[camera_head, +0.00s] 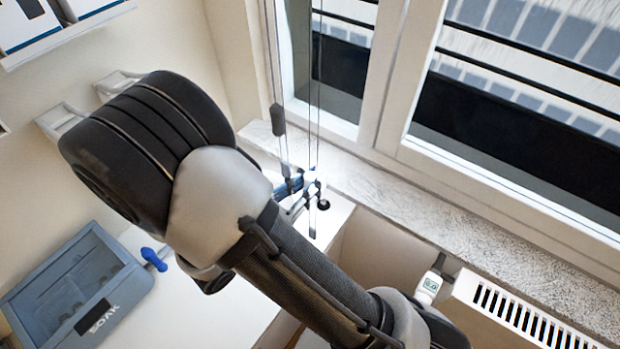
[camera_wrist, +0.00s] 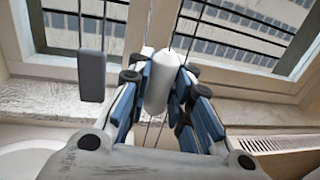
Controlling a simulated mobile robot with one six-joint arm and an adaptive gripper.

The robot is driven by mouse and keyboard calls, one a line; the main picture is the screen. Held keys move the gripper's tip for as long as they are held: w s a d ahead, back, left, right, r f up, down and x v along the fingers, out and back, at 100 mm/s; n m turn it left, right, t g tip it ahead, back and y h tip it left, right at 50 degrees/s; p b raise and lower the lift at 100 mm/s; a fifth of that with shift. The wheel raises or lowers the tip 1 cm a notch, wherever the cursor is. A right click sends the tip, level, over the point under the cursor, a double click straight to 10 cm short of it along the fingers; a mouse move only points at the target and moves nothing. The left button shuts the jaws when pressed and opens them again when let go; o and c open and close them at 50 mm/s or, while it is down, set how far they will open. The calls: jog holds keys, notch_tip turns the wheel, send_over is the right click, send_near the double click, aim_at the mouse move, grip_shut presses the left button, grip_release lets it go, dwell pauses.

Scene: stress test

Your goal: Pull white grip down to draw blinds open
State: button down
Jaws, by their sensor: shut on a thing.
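The white grip (camera_wrist: 163,78) is a smooth rounded cylinder hanging on thin cords in front of the window. In the wrist view my gripper (camera_wrist: 160,88) has its blue-padded fingers on both sides of it, shut on it. In the head view my gripper (camera_head: 303,188) shows small beyond my arm, close to the window sill, and the white grip (camera_head: 312,181) is partly hidden between the fingers. A dark grey grip (camera_wrist: 92,76) hangs on its own cords to the left; it also shows in the head view (camera_head: 277,119). The blinds' slats are not visible.
The window (camera_head: 392,75) stands above a speckled stone sill (camera_head: 450,222). A white radiator (camera_head: 520,310) with a thermostat (camera_head: 429,287) is below right. A blue-grey box (camera_head: 75,285) labelled SOAK and a blue-handled item (camera_head: 154,259) lie on the white counter (camera_head: 215,312) at left.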

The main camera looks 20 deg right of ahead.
notch_tip(320, 180, down, 12)
jog(key=b, duration=0.6)
jog(key=shift+b, duration=0.3)
jog(key=c, duration=1.4)
grip_release()
jog(key=shift+c, duration=0.2)
jog(key=shift+r, duration=0.1)
jog(key=shift+a, duration=0.15)
jog(key=v, duration=1.2)
